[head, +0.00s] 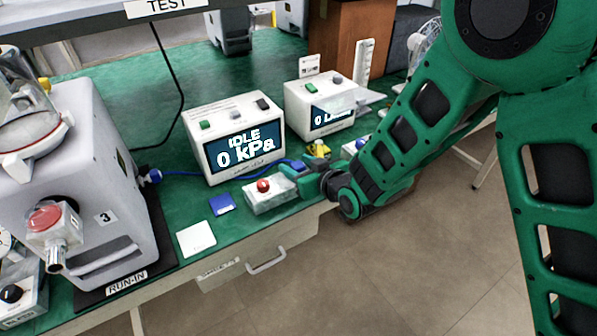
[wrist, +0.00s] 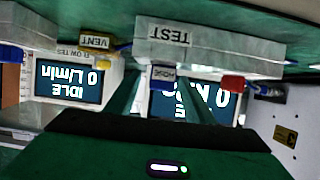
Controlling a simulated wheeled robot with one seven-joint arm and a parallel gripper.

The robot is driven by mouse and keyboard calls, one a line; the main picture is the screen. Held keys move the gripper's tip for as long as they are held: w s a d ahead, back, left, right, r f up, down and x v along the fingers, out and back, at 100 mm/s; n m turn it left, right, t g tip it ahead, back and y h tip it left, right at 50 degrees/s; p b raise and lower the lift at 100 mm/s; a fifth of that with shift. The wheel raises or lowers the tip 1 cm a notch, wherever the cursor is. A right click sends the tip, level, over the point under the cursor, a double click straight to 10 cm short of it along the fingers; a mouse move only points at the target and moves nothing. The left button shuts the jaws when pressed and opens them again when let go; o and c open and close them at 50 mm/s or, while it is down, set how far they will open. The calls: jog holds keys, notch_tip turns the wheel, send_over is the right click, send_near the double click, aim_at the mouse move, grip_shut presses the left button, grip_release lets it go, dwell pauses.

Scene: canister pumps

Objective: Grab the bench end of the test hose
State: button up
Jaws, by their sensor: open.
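The test hose is a thin blue line (head: 195,172) in the head view, running from the pump's side fitting along the front of the IDLE 0 kPa box to a blue piece (head: 298,164) just behind my gripper (head: 296,184). In the wrist view, which is upside down, a blue block labelled HOSE (wrist: 162,77) sits ahead of my open gripper (wrist: 163,90), about midway between the two dark green fingers. I cannot tell whether the fingers touch it. A bit of blue hose (wrist: 268,91) shows at right, beyond the red button.
The white TEST box with a red button (head: 264,186) is close beside my gripper. A yellow piece labelled VENT (wrist: 95,41) is nearby. The pump (head: 100,180) stands at left, and two display boxes (head: 238,138) (head: 322,105) stand behind.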

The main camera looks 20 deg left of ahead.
jog(key=c, duration=1.1)
jog(key=shift+c, duration=0.2)
